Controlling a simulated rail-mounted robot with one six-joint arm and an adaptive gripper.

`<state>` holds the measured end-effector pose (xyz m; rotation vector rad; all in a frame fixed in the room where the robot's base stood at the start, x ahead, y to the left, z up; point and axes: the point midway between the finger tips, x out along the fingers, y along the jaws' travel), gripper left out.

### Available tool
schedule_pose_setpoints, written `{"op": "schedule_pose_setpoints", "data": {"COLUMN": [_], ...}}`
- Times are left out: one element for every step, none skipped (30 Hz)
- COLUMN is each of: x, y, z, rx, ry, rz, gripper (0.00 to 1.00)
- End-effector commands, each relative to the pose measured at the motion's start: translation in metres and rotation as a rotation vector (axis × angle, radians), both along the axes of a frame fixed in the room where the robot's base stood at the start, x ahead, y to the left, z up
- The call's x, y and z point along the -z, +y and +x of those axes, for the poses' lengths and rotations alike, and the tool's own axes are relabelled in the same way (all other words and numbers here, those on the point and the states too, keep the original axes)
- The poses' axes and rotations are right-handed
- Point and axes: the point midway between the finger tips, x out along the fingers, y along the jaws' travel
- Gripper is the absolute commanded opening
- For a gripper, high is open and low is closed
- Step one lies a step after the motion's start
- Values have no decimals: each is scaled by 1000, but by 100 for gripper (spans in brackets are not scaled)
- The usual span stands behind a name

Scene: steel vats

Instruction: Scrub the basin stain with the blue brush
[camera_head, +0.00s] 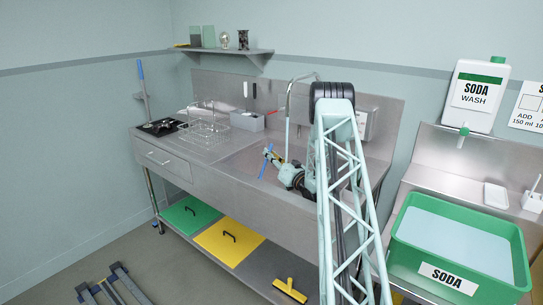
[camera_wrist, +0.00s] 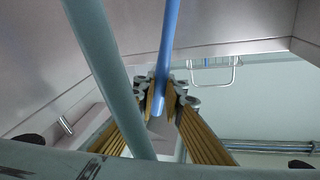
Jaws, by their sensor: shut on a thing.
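My gripper (camera_head: 273,156) is over the sink basin (camera_head: 237,160) in the steel counter, seen in the head view. It is shut on a thin blue handle, the blue brush (camera_head: 265,163), which is tilted. In the wrist view the blue brush (camera_wrist: 169,40) runs up from between the yellow-padded fingers (camera_wrist: 166,98). Its bristle end cannot be made out. No stain can be made out; my arm and the basin's front edge hide part of the basin.
A grey-green bar (camera_wrist: 104,70) crosses close to the wrist camera. A tap pipe (camera_head: 288,105) rises behind the basin. A wire rack (camera_head: 207,128) and grey caddy (camera_head: 247,121) stand left and behind. A green soda tub (camera_head: 405,238) is at right.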

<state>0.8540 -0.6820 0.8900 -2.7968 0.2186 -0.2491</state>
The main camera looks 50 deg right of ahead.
Motion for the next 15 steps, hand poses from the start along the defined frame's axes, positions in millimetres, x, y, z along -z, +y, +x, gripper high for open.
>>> {"op": "schedule_pose_setpoints", "data": {"x": [0,0,0,0,0,0,0,0,0,0,0,0,0,0,0], "y": [0,1,1,1,1,1,1,1,1,1,1,1,1,1,1], "z": [3,4,5,6,7,8,8,9,9,9,9,9,9,9,9], "rx": [0,0,0,0,0,0,0,0,0,0,0,0,0,0,0], "ry": [0,0,0,0,0,0,0,0,0,0,0,0,0,-1,0], "rz": [0,0,0,0,0,0,0,0,0,0,0,0,0,0,0], "gripper": [0,0,0,0,0,0,0,0,0,0,0,0,0,0,0]}}
